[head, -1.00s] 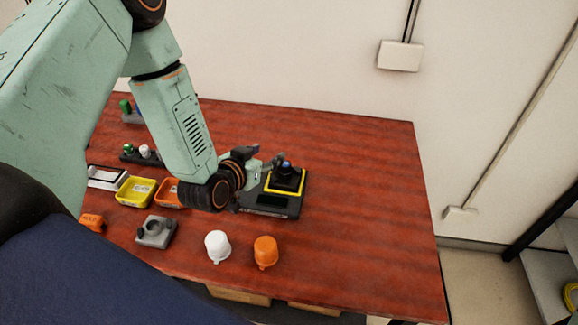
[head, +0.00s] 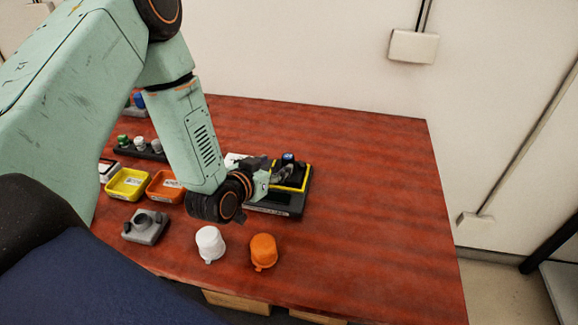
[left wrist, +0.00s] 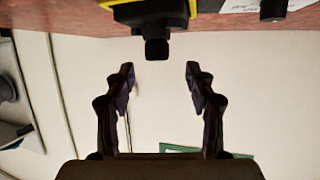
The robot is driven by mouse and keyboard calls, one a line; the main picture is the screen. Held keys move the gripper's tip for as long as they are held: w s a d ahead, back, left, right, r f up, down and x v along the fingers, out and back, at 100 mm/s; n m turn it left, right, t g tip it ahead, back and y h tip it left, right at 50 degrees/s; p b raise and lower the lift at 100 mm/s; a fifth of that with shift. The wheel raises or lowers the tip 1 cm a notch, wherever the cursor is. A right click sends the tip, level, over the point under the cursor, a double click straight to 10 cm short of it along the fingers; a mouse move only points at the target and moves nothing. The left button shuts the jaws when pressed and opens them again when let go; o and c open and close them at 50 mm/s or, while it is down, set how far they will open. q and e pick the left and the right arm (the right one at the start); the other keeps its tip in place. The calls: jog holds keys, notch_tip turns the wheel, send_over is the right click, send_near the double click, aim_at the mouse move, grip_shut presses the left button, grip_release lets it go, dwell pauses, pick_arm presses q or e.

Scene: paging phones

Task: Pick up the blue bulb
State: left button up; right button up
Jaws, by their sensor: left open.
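A small blue-topped bulb (head: 288,157) stands upright on a black device with a yellow-edged top (head: 304,183). Another blue piece (head: 139,100) sits at the back left, partly hidden by my arm. My left gripper (head: 282,172) is open, beside the device and close to the bulb, partly covering the device's top. In the left wrist view its two fingers (left wrist: 160,76) are spread with nothing between them. A dark knob (left wrist: 157,49), probably the bulb's top, hangs just beyond the fingertips, roughly centred; its blue does not show there. My right gripper is not in view.
A yellow tray (head: 110,190) and an orange tray (head: 150,190) lie left of my gripper. A rack with green and white bulbs (head: 139,144) is behind them. A grey fixture (head: 145,226), a white cup (head: 210,243) and an orange cup (head: 263,252) stand in front. The red table's right side is clear.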

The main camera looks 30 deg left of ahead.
aim_at(286, 160)
pick_arm(q)
jog(key=x, duration=0.2)
jog(key=shift+w+f, duration=0.1)
jog(key=shift+w, duration=0.3)
jog(key=x, duration=0.4)
jog(key=shift+d, duration=0.3)
jog(key=shift+w+f, duration=0.15)
jog(key=shift+w, duration=0.25)
jog(key=shift+s+a, duration=0.1)
jog(key=shift+a, duration=0.05)
jog(key=shift+s, duration=0.1)
jog(key=shift+c, duration=2.1)
jog(key=c, duration=0.7)
